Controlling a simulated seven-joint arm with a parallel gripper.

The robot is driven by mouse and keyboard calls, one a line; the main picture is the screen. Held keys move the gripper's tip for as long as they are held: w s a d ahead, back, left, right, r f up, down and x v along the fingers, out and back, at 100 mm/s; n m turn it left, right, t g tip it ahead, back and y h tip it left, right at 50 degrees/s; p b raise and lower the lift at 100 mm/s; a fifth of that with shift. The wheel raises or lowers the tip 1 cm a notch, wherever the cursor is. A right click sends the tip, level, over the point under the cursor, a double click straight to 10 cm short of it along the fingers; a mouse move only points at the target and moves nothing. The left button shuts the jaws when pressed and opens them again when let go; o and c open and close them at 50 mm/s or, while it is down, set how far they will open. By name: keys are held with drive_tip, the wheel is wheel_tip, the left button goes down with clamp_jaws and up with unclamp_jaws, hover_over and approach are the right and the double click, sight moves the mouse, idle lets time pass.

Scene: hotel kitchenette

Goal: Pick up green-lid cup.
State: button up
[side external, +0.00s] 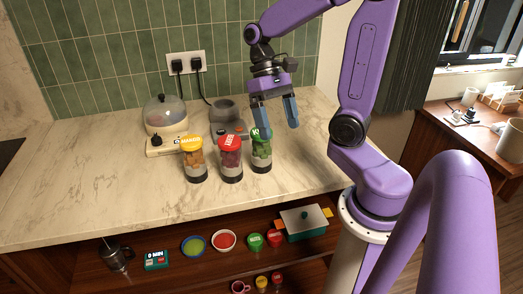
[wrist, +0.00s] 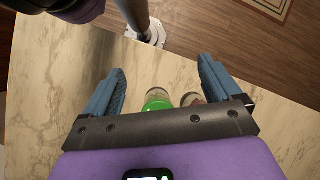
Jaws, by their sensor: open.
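The green-lid cup (side external: 262,152) stands upright on the marble counter, rightmost in a row of three clear cups with dark bases. My gripper (side external: 277,112) is above the counter with its blue fingers spread, empty, just above and to the right of the green-lid cup in the side view. In the wrist view the green lid (wrist: 156,101) shows between the open fingers of my gripper (wrist: 163,88), partly hidden by the gripper's dark front bar.
The red-lid cup (side external: 230,160) stands close left of the green-lid cup, with the yellow-lid cup (side external: 194,160) beyond it. A domed appliance (side external: 166,118) and a grey appliance (side external: 224,115) stand behind. The counter's right part is clear.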

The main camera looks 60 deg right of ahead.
drive_tip(key=d+r+m+t+y, duration=0.1)
drive_tip(key=d+m+t+y, duration=0.9)
drive_tip(key=d+m, duration=0.85)
drive_tip(key=m+t+h, duration=0.1)
drive_tip(key=m+t, duration=0.1)
drive_tip(key=m, duration=0.1)
approach(252, 155)
drive_tip(key=shift+w+a, duration=0.9)
drive_tip(key=shift+a, duration=0.2)
drive_tip(key=shift+s+f+x, duration=0.1)
drive_tip(key=shift+f+x, duration=0.05)
drive_tip(key=shift+x, duration=0.75)
drive_tip(key=shift+s+f+x, duration=0.1)
drive_tip(key=shift+f+x, duration=0.05)
drive_tip(key=shift+x, duration=0.7)
drive_tip(key=shift+s+f+x, duration=0.1)
drive_tip(key=shift+f+x, duration=0.1)
drive_tip(key=shift+x, duration=0.7)
drive_tip(key=shift+c, duration=0.3)
drive_tip(key=c, duration=1.2)
drive_tip(key=shift+c, duration=0.2)
